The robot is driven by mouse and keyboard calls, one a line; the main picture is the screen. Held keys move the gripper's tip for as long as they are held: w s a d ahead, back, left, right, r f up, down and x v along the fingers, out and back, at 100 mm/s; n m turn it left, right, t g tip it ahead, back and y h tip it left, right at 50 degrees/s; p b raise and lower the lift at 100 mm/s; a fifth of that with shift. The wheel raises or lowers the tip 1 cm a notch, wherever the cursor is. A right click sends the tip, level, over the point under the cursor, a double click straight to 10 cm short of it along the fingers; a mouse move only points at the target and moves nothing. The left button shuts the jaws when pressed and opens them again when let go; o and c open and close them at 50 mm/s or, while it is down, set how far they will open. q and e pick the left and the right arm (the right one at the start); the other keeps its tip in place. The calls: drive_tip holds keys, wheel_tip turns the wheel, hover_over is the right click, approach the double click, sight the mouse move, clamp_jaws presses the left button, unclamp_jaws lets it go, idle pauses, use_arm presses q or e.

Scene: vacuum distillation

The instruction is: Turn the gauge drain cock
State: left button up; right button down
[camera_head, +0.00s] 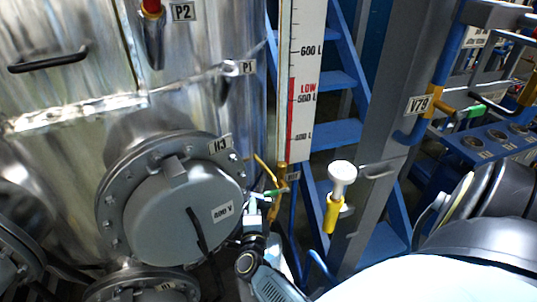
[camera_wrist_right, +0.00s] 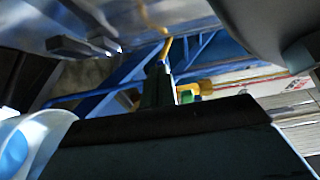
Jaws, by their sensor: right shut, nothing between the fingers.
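The drain cock (camera_head: 282,176) sits at the foot of the level gauge (camera_head: 304,75), with brass-yellow fittings and a small green handle (camera_head: 273,192). In the right wrist view the green handle (camera_wrist_right: 185,96) shows partly behind my gripper, next to a yellow fitting (camera_wrist_right: 205,88). My right gripper (camera_head: 254,200) is shut and empty, just left of the green handle in the head view. I cannot tell whether it touches the handle. My left gripper is not in view.
A steel vessel with a round flanged cover (camera_head: 180,215) labelled H3 stands close on the left. Blue steps (camera_head: 335,133) and a grey post (camera_head: 390,120) stand behind and right. A white-topped yellow fitting (camera_head: 335,205) stands right of the cock.

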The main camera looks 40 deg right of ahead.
idle(0.6)
drive_tip(key=v, duration=1.3)
drive_tip(key=shift+s, duration=0.2)
drive_tip(key=shift+a, duration=0.1)
